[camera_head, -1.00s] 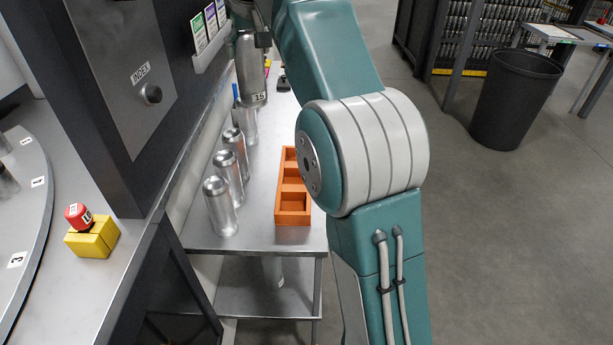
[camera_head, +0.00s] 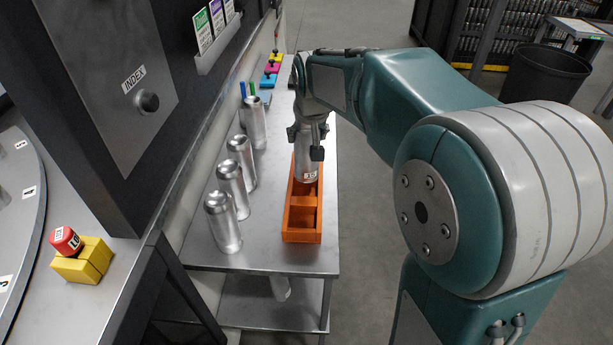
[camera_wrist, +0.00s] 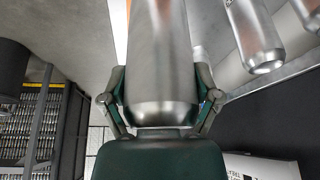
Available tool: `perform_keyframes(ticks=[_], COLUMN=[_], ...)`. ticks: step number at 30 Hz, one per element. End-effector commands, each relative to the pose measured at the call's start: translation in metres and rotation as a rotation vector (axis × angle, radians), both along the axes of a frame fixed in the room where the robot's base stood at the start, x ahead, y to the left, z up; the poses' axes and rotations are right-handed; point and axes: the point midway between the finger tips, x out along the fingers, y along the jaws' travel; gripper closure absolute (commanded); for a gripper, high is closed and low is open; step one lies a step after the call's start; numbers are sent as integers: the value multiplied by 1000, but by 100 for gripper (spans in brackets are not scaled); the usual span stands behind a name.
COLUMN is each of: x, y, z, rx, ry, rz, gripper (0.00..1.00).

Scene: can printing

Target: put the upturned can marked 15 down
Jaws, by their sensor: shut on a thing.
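My gripper (camera_head: 309,135) is shut on a silver can (camera_head: 305,160), its number tag showing near the can's lower end. The can hangs upright over the far part of the orange compartment tray (camera_head: 302,237), its lower end at or just inside the tray; I cannot tell if it touches the bottom. In the wrist view the can (camera_wrist: 162,60) fills the middle between both fingers (camera_wrist: 160,95). The tray's near compartments look empty.
Several silver cans stand in a row left of the tray, the nearest one (camera_head: 222,222) close to the table's (camera_head: 262,258) front. A dark machine panel (camera_head: 110,90) borders the left. A red button on a yellow box (camera_head: 82,262) sits at the lower left.

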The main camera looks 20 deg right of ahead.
Motion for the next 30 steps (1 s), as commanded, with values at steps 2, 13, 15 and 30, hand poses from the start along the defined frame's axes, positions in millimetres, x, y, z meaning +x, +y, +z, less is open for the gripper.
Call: perform_keyframes(ticks=[2,13,15,30], x=[0,0,0,0], y=[2,2,1,2], z=[-17,-64,-70,-71], rx=[-1,-1,-1,-1], ry=[4,3,2,0], rz=[2,3,2,3], gripper=[38,38,38,0])
